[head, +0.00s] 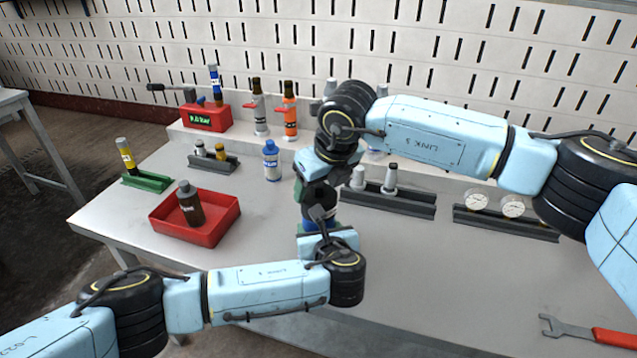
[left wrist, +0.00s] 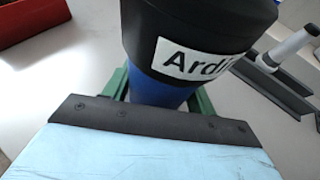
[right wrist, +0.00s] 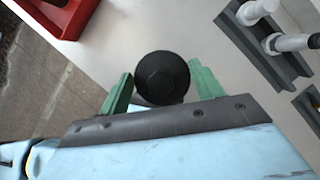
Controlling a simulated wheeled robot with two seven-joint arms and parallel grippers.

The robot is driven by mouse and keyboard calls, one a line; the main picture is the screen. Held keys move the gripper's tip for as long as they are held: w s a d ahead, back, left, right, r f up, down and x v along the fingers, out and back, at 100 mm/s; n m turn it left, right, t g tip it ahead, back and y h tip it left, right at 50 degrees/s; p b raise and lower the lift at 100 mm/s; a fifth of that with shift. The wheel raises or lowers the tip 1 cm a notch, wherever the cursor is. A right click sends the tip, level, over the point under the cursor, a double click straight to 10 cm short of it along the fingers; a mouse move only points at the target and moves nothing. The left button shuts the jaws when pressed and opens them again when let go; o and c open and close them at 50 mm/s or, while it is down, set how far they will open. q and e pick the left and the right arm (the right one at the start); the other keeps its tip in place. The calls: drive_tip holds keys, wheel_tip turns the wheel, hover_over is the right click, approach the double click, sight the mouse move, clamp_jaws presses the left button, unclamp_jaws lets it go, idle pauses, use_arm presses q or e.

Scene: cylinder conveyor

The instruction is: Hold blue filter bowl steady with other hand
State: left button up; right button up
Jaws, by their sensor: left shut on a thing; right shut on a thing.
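The blue filter bowl (head: 308,225) shows as a small patch of blue between my two hands in the head view. In the left wrist view the blue bowl (left wrist: 155,93) is below a black top (left wrist: 195,35) with a white label reading "Ardi". The right wrist view shows the black top (right wrist: 162,77) end-on. My left gripper (head: 312,232) is shut on the bowl low down. My right gripper (head: 318,207) is shut on the black top from above.
A red tray (head: 233,217) with a dark bottle (head: 190,205) stands to the left. Grey racks (head: 400,203) lie to the right. A red-handled wrench (head: 590,333) lies at front right.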

idle(0.3)
drive_tip(key=m+h, duration=0.1)
drive_tip(key=m, duration=0.1)
drive_tip(key=shift+s+a+m, duration=0.1)
drive_tip(key=shift+m, duration=0.3)
drive_tip(key=m+h, duration=0.1)
drive_tip(key=m, duration=0.2)
drive_tip(key=shift+t, duration=0.3)
drive_tip(key=shift+f+m, duration=0.1)
drive_tip(key=shift+m, duration=0.2)
drive_tip(key=shift+m+h, duration=0.3)
drive_tip(key=shift+m, duration=0.1)
drive_tip(key=m+h, duration=0.2)
drive_tip(key=m, duration=0.3)
drive_tip(key=shift+m+g+h, duration=0.3)
drive_tip(key=shift+m+g, duration=0.1)
drive_tip(key=shift+m, duration=0.5)
drive_tip(key=m+g+h, duration=0.1)
drive_tip(key=m, duration=0.3)
